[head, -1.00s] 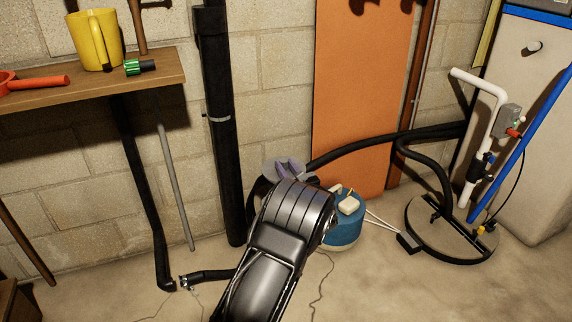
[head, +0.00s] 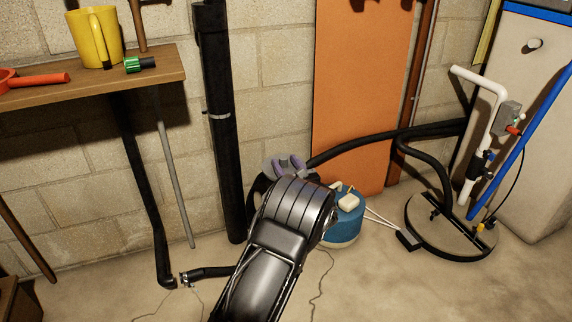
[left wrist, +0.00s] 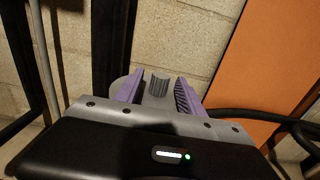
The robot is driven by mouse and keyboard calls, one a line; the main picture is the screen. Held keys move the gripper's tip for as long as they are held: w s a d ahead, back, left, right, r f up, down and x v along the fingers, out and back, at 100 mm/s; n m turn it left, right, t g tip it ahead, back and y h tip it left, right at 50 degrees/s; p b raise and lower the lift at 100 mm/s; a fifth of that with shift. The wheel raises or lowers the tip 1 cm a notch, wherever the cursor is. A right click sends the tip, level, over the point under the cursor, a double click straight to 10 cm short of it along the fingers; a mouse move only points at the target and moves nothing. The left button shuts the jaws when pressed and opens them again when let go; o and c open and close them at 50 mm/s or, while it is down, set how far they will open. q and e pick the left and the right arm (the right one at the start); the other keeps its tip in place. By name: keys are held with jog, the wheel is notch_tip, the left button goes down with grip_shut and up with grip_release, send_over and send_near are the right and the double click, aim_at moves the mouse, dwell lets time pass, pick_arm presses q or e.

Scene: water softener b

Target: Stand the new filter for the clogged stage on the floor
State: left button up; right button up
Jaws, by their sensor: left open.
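My left gripper (head: 289,162) is in the middle of the head view, its purple fingers apart. In the left wrist view the open fingers (left wrist: 158,90) stand on either side of a grey round piece (left wrist: 159,84) with a ridged middle, with gaps between. This piece looks like the top of a filter. Its grey rim (head: 268,170) shows beside the fingers in the head view. Whatever is below it is hidden by my left arm and gripper, so I cannot tell if it touches the floor. My right gripper is not in view.
A blue round container (head: 347,222) stands just right of my gripper. A black hose (head: 385,140) runs behind it to the right. A wooden shelf (head: 90,82) holds a yellow jug (head: 95,38). The front right floor is free.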

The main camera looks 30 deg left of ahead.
pick_arm(q)
jog(key=p+v, duration=0.4)
jog(key=v, duration=0.8)
jog(key=shift+p, duration=0.3)
